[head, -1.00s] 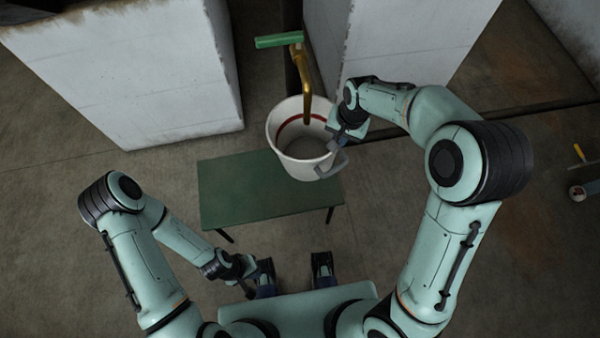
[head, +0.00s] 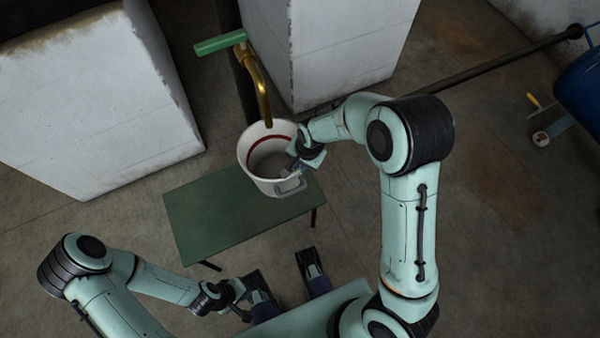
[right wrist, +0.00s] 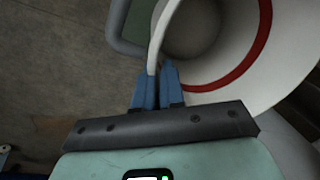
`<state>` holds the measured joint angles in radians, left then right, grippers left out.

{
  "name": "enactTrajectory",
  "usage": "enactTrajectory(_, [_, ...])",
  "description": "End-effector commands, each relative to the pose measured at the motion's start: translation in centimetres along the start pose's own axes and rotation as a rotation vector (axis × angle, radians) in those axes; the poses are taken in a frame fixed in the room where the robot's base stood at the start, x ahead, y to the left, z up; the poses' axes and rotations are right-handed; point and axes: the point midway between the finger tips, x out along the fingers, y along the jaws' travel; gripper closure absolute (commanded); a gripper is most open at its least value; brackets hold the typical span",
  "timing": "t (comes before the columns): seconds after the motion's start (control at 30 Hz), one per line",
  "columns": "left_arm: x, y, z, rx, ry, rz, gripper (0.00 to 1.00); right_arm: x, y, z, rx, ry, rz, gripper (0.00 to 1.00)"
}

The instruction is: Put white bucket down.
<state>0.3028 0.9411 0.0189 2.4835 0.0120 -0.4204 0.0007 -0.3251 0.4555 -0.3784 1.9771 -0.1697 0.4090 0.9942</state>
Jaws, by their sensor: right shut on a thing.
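The white bucket (head: 255,178), with a red band inside, is upright over the right end of the green table (head: 210,215) in the head view. I cannot tell whether its base touches the tabletop. My right gripper (head: 294,166) is shut on the bucket's right rim. In the right wrist view, its blue fingers (right wrist: 157,78) pinch the wall of the bucket (right wrist: 225,85), and the grey handle (right wrist: 122,32) hangs outside. My left gripper (head: 243,290) is low at the front, away from the bucket; its jaws are too small to read.
A brass tap (head: 258,85) with a green lever (head: 220,43) ends just above the bucket's back rim. White blocks (head: 90,100) and (head: 335,55) stand behind. A pipe (head: 490,62) runs right to a blue barrel (head: 580,88). The table's left part is clear.

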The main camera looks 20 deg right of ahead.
Motion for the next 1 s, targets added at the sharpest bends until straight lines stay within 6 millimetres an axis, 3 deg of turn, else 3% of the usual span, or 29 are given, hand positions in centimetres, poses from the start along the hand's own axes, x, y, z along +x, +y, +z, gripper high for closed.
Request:
enactTrajectory(0.27, [0.4,0.0,-0.3,0.001,0.008,0.002,1.0,2.3,0.3,-0.1,0.0,0.002,-0.003,1.0])
enactTrajectory(0.5, [1.1,-0.1,-0.7,0.002,0.018,0.004,1.0,5.7,0.9,-0.1,0.001,0.001,-0.001,1.0])
enactTrajectory(0.9, [1.2,-0.1,-0.8,0.003,0.021,0.005,1.0,6.3,1.0,-0.1,0.0,0.002,-0.003,1.0])
enactTrajectory(0.93, [1.2,-0.1,-0.8,0.003,0.022,0.005,1.0,6.3,1.0,0.0,0.0,0.001,-0.001,0.85])
enactTrajectory(1.0, [1.2,-0.1,-0.8,0.003,0.022,0.005,1.0,6.2,1.0,0.0,0.0,0.001,-0.001,0.66])
